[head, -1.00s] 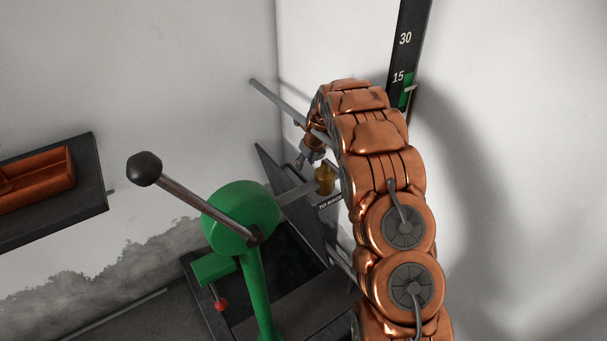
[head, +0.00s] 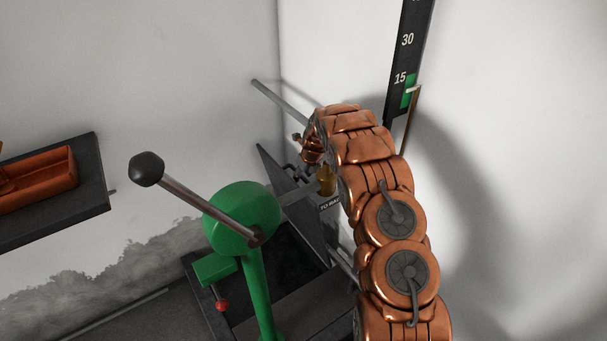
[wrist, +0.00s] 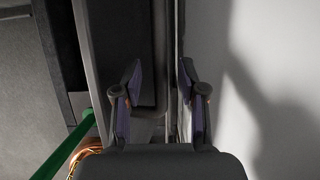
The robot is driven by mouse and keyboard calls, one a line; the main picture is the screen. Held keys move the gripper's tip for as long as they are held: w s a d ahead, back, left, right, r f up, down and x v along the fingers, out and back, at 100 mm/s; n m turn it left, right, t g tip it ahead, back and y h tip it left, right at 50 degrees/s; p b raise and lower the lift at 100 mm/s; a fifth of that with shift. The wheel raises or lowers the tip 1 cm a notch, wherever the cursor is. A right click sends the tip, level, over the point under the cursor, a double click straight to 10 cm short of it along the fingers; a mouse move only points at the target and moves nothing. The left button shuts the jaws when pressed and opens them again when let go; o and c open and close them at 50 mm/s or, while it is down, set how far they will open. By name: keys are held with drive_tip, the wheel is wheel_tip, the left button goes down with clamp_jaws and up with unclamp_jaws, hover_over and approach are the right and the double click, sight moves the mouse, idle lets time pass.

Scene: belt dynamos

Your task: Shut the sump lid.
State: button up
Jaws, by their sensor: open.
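A dark flat panel that looks like the sump lid (head: 312,224) stands raised and tilted at the back of the dark sump box (head: 290,252), whose top looks open. My gripper (wrist: 162,68) is open in the wrist view, its fingers apart. A long dark edge runs between and beyond the fingers there; I cannot tell whether it is the lid's edge or whether they touch it. In the head view my copper arm reaches over to the lid's far side and hides most of the gripper.
A green hand pump (head: 242,212) with a long black-knobbed lever (head: 147,169) stands in front of the sump. A brass fitting (head: 326,181) sits by the spout. A wall shelf (head: 85,204) holds an orange tray (head: 50,172) at left. A gauge (head: 406,60) hangs behind my arm.

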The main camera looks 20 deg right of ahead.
clamp_jaws()
idle(0.4)
idle(0.4)
